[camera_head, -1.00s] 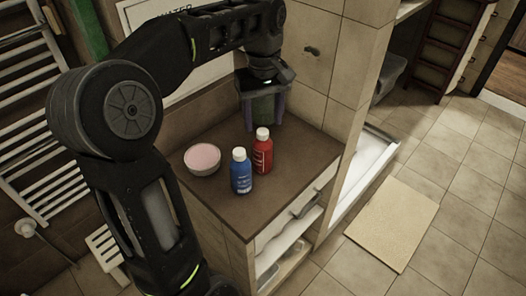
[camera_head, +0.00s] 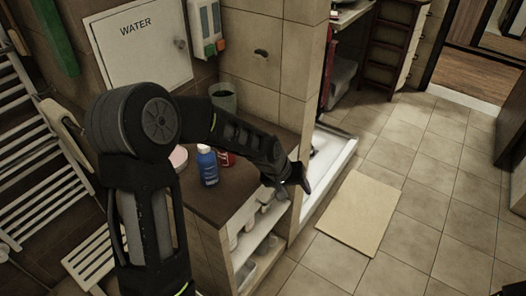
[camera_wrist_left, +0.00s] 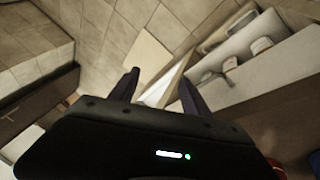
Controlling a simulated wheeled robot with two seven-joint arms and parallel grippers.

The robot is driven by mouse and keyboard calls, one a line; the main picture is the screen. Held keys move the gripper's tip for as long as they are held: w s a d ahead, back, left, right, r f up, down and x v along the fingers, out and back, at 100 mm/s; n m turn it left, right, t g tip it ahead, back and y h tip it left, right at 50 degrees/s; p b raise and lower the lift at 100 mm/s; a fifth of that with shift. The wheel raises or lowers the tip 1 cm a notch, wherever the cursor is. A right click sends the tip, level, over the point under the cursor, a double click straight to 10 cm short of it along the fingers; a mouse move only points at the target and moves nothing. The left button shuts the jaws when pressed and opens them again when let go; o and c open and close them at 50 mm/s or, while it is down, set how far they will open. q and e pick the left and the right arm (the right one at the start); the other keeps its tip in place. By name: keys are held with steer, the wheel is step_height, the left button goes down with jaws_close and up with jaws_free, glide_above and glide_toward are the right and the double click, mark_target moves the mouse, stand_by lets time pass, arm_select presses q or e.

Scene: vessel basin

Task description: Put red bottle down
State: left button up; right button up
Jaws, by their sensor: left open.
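The red bottle (camera_head: 227,158) stands on the brown cabinet top (camera_head: 213,202), just right of the blue bottle. My left forearm hides part of it in the head view. My left gripper (camera_head: 300,179) is open and empty, out past the cabinet's front right side, apart from the bottle. Its two dark fingers (camera_wrist_left: 158,90) show spread in the left wrist view with nothing between them. My right gripper is not in view.
The blue bottle (camera_head: 208,167) and a partly hidden pink bowl (camera_head: 179,157) share the cabinet top. A grey cup (camera_head: 223,98) is at the back. The tiled floor around the beige mat (camera_head: 348,212) is clear.

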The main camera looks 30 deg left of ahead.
arm_select(q)
steer(key=s+d+f+m+g+h, duration=0.1)
steer(key=s+d+f, duration=0.45)
steer(key=f, duration=0.25)
steer(key=s+d+f+m+g, duration=0.1)
steer(key=s+d+f, duration=0.4)
steer(key=s+f, duration=0.15)
steer(key=s+d+f+g, duration=0.1)
steer(key=s+d+f, duration=0.1)
steer(key=s, duration=0.5)
steer(key=s+d+f+g, duration=0.1)
steer(key=s+d+f, duration=0.2)
steer(key=s+f, duration=0.2)
steer(key=s, duration=0.3)
steer(key=shift+f+m+h, duration=0.15)
steer(key=shift+m+h, duration=0.15)
steer(key=shift+h, duration=0.1)
steer(key=shift+c, duration=0.2)
